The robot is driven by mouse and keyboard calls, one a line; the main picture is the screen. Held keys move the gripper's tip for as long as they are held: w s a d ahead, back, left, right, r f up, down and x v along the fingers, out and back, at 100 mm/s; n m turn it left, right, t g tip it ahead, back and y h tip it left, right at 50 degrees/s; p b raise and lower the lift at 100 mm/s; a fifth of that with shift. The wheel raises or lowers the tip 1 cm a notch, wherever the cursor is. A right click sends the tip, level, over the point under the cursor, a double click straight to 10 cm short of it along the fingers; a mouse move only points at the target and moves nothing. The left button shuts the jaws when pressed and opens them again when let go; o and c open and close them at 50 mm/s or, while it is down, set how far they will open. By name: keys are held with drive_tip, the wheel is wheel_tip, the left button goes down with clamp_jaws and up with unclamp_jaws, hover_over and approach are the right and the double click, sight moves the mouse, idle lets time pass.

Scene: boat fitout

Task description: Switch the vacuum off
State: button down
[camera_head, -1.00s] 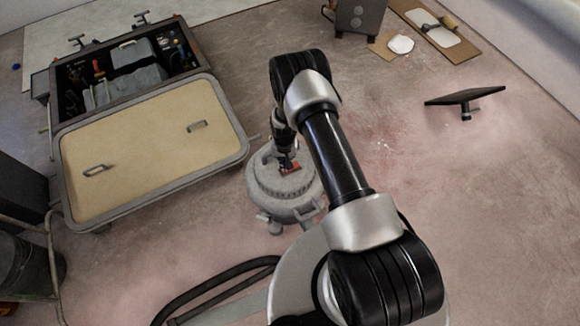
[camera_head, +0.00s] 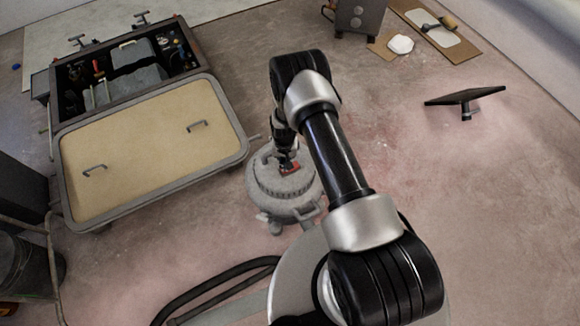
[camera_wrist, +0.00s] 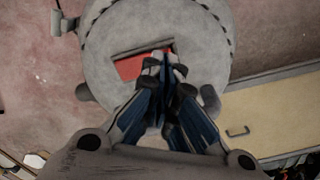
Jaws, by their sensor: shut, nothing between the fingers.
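The vacuum (camera_head: 266,186) is a round grey canister on the floor in the middle of the head view, partly behind my arm. Its domed lid (camera_wrist: 108,62) fills the upper middle of the wrist view. A red switch (camera_wrist: 130,67) sits in a dark rectangular recess on the lid, and it also shows in the head view (camera_head: 291,169). My gripper (camera_wrist: 163,58) is shut and empty, with its fingertips over the right part of the switch. The fingers hide that part, so I cannot tell whether they touch it or which way the switch is set.
A black hose (camera_head: 215,287) curves across the floor in front. Floor between panel and vacuum is clear.

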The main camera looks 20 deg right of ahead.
drive_tip(key=shift+f+b, duration=0.95)
drive_tip(key=shift+f, duration=0.2)
idle(0.4)
drive_tip(key=shift+r, duration=0.1)
drive_tip(key=shift+r+p, duration=2.2)
drive_tip(key=shift+r, duration=1.25)
